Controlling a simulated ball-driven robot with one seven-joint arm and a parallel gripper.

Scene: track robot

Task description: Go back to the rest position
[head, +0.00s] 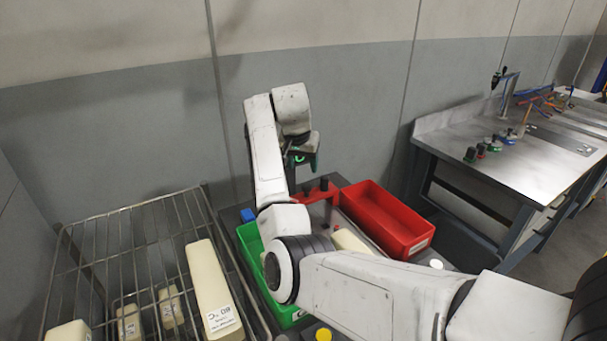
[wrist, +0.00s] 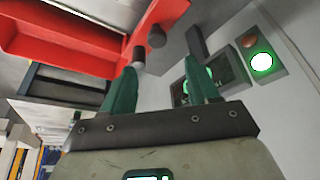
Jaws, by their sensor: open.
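My gripper (wrist: 162,90) shows in the wrist view with its two green fingers apart and nothing between them. In the head view my gripper (head: 303,160) hangs at the end of my raised, bent arm, near the back wall and above the work surface with the bins. Its fingertips are small and partly hidden by the wrist there.
A red bin (head: 388,222) and a green bin (head: 249,240) lie below my arm. A wire rack (head: 85,232) with several cream blocks stands at the left. A metal workbench (head: 525,160) with small parts is at the right. A lit green button (wrist: 262,62) shows in the wrist view.

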